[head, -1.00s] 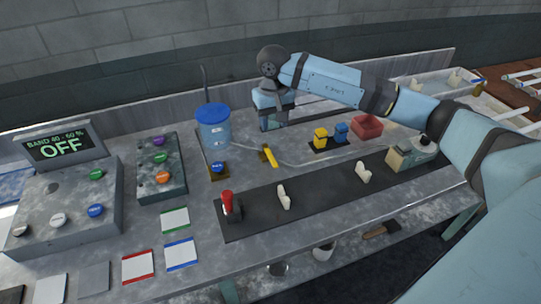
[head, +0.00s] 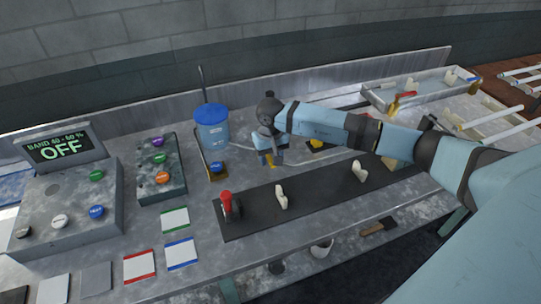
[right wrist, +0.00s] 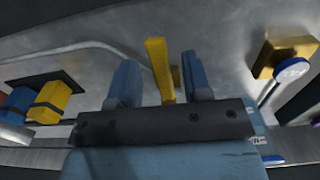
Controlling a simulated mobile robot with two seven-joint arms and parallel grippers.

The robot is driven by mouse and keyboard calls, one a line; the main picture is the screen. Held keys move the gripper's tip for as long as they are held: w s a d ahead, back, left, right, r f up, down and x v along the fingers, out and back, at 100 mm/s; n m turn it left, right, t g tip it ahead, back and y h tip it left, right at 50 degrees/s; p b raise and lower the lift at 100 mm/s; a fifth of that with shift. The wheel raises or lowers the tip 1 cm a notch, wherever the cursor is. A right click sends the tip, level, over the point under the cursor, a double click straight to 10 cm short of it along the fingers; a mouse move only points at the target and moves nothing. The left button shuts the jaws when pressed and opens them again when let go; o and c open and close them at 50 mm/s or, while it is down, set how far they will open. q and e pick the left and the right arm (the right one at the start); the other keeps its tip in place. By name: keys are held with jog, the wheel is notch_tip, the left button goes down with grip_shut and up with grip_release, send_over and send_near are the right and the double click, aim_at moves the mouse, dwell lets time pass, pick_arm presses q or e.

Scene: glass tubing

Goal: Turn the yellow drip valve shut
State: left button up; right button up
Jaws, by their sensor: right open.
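The yellow drip valve (right wrist: 158,66) shows in the right wrist view as an upright yellow handle between the two blue fingers of my right gripper (right wrist: 160,82). The fingers are apart, with a gap on each side of the handle. The arm and gripper hide most of the valve there. My left gripper is in no view.
A blue-lidded bucket (head: 212,128) stands left of the gripper. A dark mat (head: 318,192) with a red-handled lever (head: 228,203) and white holders lies in front. In the wrist view, a yellow block (right wrist: 50,102) is at left and a brass base with a blue-and-white button (right wrist: 291,70) at right.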

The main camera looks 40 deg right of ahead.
grip_shut()
